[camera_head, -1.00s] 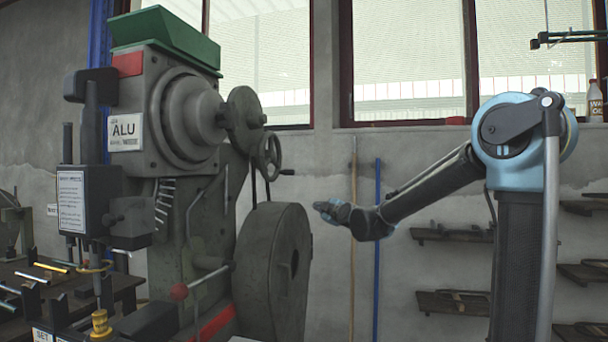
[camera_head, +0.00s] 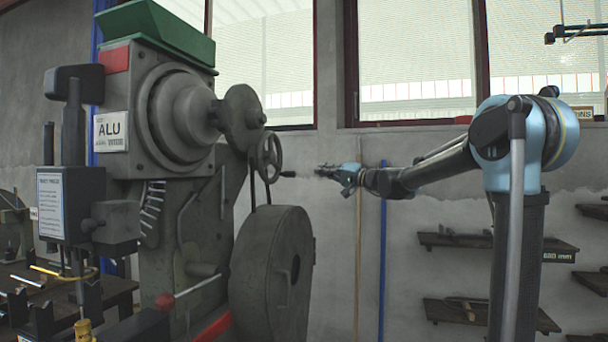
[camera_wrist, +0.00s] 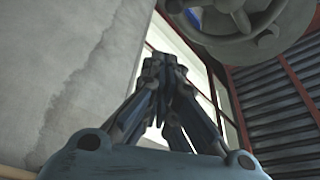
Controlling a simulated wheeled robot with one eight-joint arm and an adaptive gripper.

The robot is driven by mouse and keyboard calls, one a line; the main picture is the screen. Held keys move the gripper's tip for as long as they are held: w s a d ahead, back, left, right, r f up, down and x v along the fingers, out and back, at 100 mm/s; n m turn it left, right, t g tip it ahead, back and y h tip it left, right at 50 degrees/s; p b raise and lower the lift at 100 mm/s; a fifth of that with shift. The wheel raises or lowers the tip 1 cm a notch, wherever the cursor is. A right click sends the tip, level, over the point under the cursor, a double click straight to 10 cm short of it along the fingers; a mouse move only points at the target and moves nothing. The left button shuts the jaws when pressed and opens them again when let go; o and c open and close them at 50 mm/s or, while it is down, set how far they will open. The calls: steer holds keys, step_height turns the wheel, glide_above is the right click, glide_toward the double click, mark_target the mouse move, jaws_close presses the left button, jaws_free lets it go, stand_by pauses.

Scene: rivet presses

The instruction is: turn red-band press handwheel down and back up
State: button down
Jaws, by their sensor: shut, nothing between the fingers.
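The press (camera_head: 150,200) with a red band (camera_head: 115,60) and an ALU sign stands at the left in the head view. Its small spoked handwheel (camera_head: 269,157) is on the right side, with a crank handle (camera_head: 288,174) sticking out to the right. My gripper (camera_head: 320,170) is shut and empty, a short way right of the crank handle, apart from it. In the wrist view my gripper's fingers (camera_wrist: 160,65) are together, and part of a round grey metal piece (camera_wrist: 245,30) shows at the top right; I cannot tell which part it is.
A large flywheel (camera_head: 272,275) sits below the handwheel. A grey wall (camera_head: 400,220) with windows is behind. A blue pole (camera_head: 382,250) and a wooden pole (camera_head: 358,260) lean there. Wall shelves (camera_head: 490,318) hang at the right.

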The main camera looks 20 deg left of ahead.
steer(key=w+r+x, duration=0.1)
steer(key=x, duration=0.8)
steer(key=shift+s+f, duration=0.65)
steer(key=shift+s, duration=0.2)
steer(key=shift+s+f, duration=0.7)
steer(key=shift+s, duration=0.15)
steer(key=shift+s, duration=0.1)
steer(key=shift+s+a+f, duration=0.1)
steer(key=shift+s+f, duration=0.3)
steer(key=shift+w, duration=0.1)
